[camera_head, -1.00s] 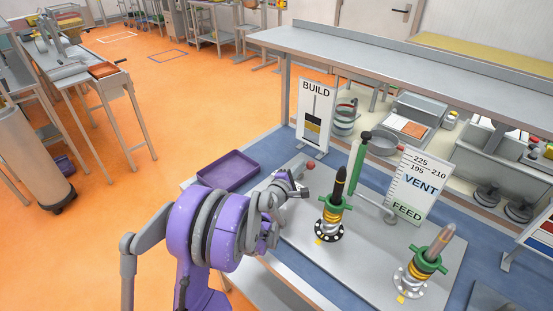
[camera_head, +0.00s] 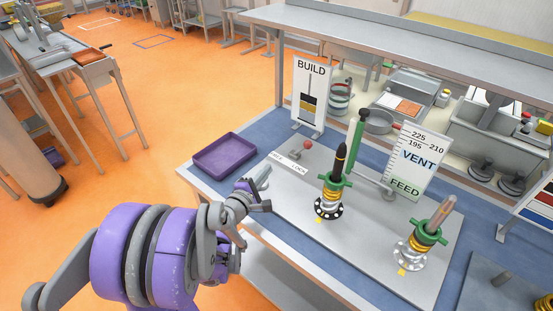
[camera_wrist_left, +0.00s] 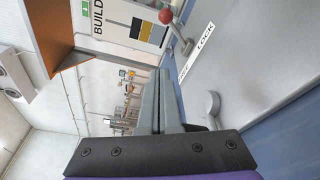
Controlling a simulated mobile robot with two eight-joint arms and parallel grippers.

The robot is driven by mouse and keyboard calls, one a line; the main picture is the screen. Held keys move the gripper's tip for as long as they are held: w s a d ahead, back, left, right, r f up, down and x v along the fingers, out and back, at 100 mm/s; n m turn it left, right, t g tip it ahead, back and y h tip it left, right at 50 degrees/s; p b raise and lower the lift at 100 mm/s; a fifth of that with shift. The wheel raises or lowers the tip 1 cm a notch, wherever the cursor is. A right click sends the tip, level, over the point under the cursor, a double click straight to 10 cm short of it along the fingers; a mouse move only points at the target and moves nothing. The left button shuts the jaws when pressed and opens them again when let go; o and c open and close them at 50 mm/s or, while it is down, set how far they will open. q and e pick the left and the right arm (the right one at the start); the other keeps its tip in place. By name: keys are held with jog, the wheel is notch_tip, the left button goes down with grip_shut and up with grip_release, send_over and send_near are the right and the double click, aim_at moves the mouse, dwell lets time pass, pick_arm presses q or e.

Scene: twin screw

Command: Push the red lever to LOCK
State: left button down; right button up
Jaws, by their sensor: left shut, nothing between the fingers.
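The red lever's ball knob (camera_head: 308,145) stands near the back left of the grey plate, behind a white label strip (camera_head: 288,163). In the head view the knob is above the strip's right part. In the left wrist view the red knob (camera_wrist_left: 165,16) and its grey stem are at the top, beside the strip, where the word LOCK (camera_wrist_left: 205,36) is readable. My left gripper (camera_head: 264,177) is shut and empty, in front and to the left of the lever, apart from it. Its closed fingers (camera_wrist_left: 161,100) also show in the left wrist view. My right gripper is out of view.
A purple tray (camera_head: 224,153) lies on the left of the bench. The BUILD sign (camera_head: 309,95) stands behind the lever. Two spring assemblies with green collars, one dark-tipped (camera_head: 331,191) and one pale-tipped (camera_head: 424,242), stand to the right.

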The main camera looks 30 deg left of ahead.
pick_arm(q)
jog(key=s, duration=0.6)
jog(key=shift+d+f+b, duration=0.35)
jog(key=shift+d, duration=0.05)
jog(key=shift+w, duration=0.1)
